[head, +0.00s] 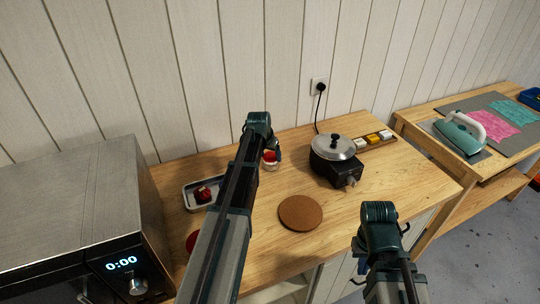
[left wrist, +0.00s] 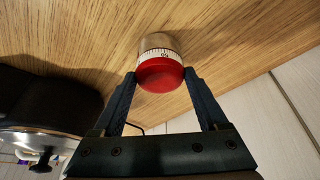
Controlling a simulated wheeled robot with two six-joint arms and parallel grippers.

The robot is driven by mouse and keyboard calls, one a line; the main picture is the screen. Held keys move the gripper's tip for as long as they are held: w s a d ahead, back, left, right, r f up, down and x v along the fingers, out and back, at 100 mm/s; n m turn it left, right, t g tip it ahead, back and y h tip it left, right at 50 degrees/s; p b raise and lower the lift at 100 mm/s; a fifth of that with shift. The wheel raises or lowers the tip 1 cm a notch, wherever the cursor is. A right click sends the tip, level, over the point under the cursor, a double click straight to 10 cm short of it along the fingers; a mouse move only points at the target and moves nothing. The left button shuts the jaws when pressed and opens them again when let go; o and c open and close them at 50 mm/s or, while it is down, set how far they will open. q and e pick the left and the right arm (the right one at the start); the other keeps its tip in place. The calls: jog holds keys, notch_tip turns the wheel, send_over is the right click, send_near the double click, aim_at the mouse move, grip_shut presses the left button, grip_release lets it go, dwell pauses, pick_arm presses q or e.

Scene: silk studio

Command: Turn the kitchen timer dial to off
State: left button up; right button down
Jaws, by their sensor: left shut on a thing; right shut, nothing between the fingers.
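The kitchen timer (head: 270,157) stands on the wooden table, partly hidden by my left arm in the head view. In the left wrist view the timer (left wrist: 160,66) has a red dial, a white ring with a scale, and a metallic body. The number on the ring is too small to read surely. My left gripper (left wrist: 160,82) is shut on the red dial, one finger on each side; in the head view my left gripper (head: 275,150) reaches down to it. My right gripper (head: 404,230) is shut and empty at the front right, its fingertips mostly hidden.
A covered pot (head: 333,148) on a black hot plate (head: 338,172) stands right of the timer. A cork mat (head: 301,213) lies in front. A tray (head: 189,201) with a red item and a box-like appliance (head: 75,205) showing 0:00 are at left. An iron (head: 460,137) is far right.

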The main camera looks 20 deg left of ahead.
pick_arm(q)
jog(key=o, duration=1.3)
jog(key=p+v, duration=1.2)
jog(key=v, duration=0.1)
jog(key=shift+s+a+r+p, duration=0.1)
jog(key=shift+s+r+p, duration=0.1)
jog(key=shift+r+p, duration=0.15)
